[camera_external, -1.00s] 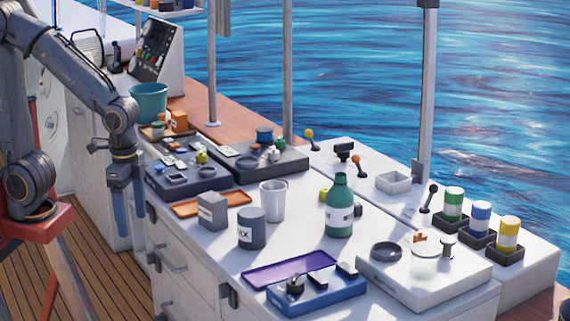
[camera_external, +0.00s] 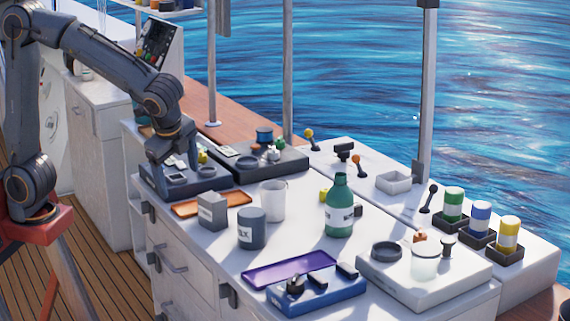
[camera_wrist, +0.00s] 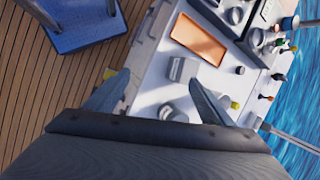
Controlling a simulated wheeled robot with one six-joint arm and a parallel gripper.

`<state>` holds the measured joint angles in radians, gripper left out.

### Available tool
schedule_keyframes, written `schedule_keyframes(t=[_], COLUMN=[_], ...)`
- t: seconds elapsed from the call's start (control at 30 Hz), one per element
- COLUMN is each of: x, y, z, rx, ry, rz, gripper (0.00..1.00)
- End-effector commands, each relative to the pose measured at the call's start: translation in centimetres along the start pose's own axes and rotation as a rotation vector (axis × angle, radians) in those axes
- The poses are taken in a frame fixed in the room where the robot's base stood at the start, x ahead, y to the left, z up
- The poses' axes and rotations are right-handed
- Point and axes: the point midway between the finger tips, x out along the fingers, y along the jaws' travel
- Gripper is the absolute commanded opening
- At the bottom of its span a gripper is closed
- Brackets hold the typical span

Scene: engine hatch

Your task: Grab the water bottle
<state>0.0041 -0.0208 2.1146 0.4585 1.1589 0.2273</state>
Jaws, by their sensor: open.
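The water bottle (camera_external: 339,208) is a green bottle with a pale label and a dark green cap. It stands upright on the white counter, right of centre in the external view. My gripper (camera_external: 174,176) is above the left end of the counter, over the dark blue tray of small parts, well to the left of the bottle. The wrist view shows its two fingers (camera_wrist: 155,100) spread apart with nothing held between them. I cannot make out the bottle in the wrist view.
A white cup (camera_external: 272,201), a dark labelled canister (camera_external: 251,230) and a grey box (camera_external: 212,212) stand between my gripper and the bottle. An orange tray (camera_external: 186,209) lies nearby. A purple tray (camera_external: 262,273) and a white block (camera_external: 410,290) are in front.

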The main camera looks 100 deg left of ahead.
Motion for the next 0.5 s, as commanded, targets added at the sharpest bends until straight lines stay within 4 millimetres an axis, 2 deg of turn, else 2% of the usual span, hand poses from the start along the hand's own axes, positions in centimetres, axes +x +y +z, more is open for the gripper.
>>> schedule_keyframes(t=[0.1,0.3,0.5], x=[1.2,2.5,3.1], y=[-4.7,-13.2,-20.0], z=[-2.7,-8.4,-15.5], rx=[0.167,0.474,0.759], ry=[-0.090,-0.278,-0.494], rz=[-0.135,-0.383,-0.616], gripper=[0.76,0.76,0.76])
